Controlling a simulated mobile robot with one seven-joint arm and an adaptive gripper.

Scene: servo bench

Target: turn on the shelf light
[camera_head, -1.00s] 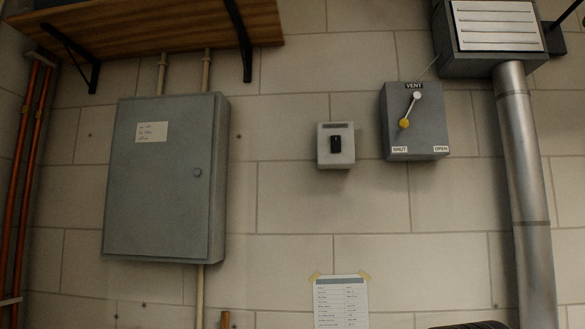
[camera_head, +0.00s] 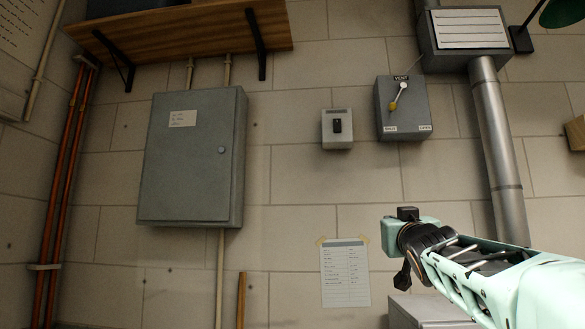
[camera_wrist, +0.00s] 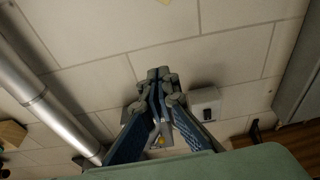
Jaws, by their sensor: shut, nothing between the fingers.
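A small light-grey switch box (camera_head: 337,138) with a black rocker (camera_head: 337,126) is fixed to the block wall, left of the vent box. Its label is too small to read, and I cannot tell whether the rocker is on or off. The switch box also shows in the wrist view (camera_wrist: 204,104), just right of my gripper (camera_wrist: 158,75). My gripper is shut and empty, fingertips together, apart from the switch box. In the head view my arm reaches in from the lower right, below the vent box. A wooden shelf (camera_head: 190,36) is at upper left; no lamp is visible under it.
A grey vent box (camera_head: 412,118) with a yellow-knobbed lever is right of the switch. A metal duct (camera_head: 497,150) runs down beside it. A closed grey cabinet (camera_head: 185,180) is at left. A taped paper list (camera_head: 345,275) hangs below. The wall around the switch is clear.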

